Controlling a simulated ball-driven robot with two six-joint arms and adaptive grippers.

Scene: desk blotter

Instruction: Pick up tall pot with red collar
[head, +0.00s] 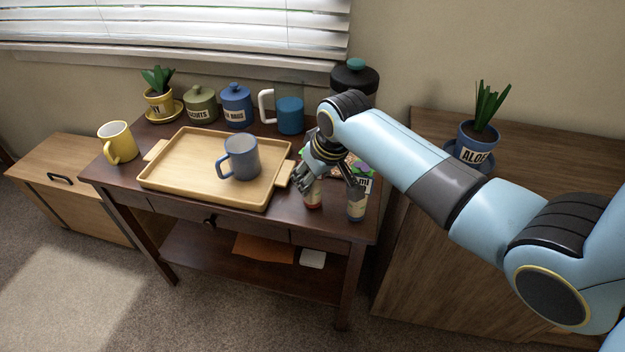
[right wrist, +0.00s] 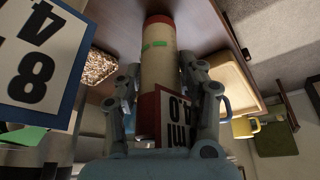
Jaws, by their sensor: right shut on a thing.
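The tall pot with a red collar (right wrist: 158,58) is a cream cylinder with a red band, a green strip and a red-edged label. It lies between the fingers of my right gripper (right wrist: 165,85) in the right wrist view, and the gripper is shut on it. In the head view the right gripper (head: 331,178) is low over the right end of the dark table, and the lower part of the pot (head: 313,196) shows below the fingers. The hand hides its upper part. I cannot tell whether its base touches the table. My left gripper is not in view.
A blue-labelled pot (head: 356,207) stands close right of the held pot. A wooden tray (head: 165,185) with a grey-blue mug (head: 242,160) lies to the left. Canisters, a blue-filled jug (head: 290,115) and a dark jar (head: 356,80) line the back.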

